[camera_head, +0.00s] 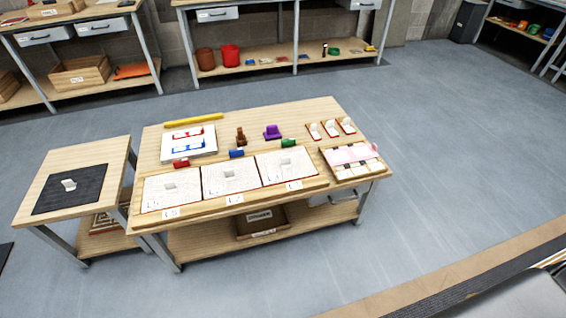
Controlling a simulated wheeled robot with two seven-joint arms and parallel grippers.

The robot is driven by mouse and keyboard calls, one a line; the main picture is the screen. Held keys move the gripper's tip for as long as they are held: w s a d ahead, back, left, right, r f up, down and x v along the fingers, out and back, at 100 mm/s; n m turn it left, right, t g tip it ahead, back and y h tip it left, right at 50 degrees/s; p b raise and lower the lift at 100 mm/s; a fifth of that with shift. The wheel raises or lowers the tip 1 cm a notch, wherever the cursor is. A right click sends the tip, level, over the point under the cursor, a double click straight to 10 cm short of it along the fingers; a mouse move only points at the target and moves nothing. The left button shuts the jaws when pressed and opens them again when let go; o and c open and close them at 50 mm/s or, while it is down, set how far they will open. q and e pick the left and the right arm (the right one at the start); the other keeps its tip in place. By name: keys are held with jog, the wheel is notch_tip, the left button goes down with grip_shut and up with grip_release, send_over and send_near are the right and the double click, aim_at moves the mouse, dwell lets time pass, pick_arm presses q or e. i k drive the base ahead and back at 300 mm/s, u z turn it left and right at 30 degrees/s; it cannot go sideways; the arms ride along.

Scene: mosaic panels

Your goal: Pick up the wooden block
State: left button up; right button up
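A small brown block-like object (241,137) stands upright near the middle back of the wooden worktable. It is the most wood-coloured small piece there, but I cannot tell for sure that it is the wooden block. A purple piece (272,132) sits to its right. A red block (181,163), a blue block (236,154) and a green block (288,143) lie behind three white panels (232,178). Neither of my grippers is in view.
The worktable (318,108) also bears a yellow bar (193,120), a white card (188,143), small red-edged tiles (331,128) and a tray (352,159) with a pink cloth. A side table (75,160) with a black mat stands left. Open floor (440,140) lies right.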

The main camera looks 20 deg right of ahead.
aim_at(242, 140)
jog(key=z, duration=0.55)
jog(key=k, duration=0.65)
jog(key=z, duration=0.8)
jog(key=i, duration=1.45)
jog(key=u, duration=0.7)
